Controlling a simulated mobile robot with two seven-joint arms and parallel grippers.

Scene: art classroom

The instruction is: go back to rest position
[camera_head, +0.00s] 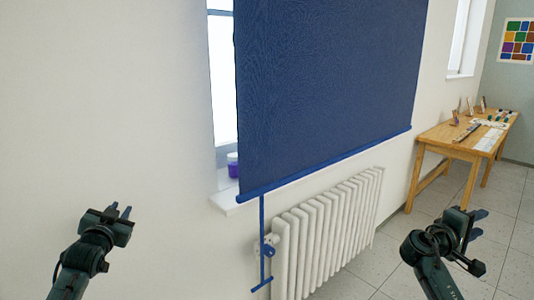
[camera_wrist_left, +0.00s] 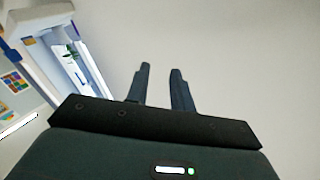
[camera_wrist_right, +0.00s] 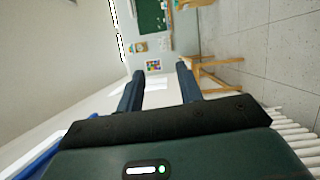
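My left gripper (camera_head: 121,211) is raised in front of the bare white wall, left of the window. In the left wrist view its two fingers (camera_wrist_left: 160,75) stand apart with a narrow gap, and nothing is between them. My right gripper (camera_head: 480,224) is at the lower right, in front of the floor and right of the radiator. In the right wrist view its fingers (camera_wrist_right: 158,78) are wider apart and empty. Neither gripper touches anything that I can see.
A dark blue blind (camera_head: 330,85) covers most of the window, with a blue pull bar (camera_head: 262,240) hanging below it. A white radiator (camera_head: 330,225) stands under the sill (camera_head: 228,203). A wooden table (camera_head: 436,138) with art supplies is at the right. The tiled floor is clear.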

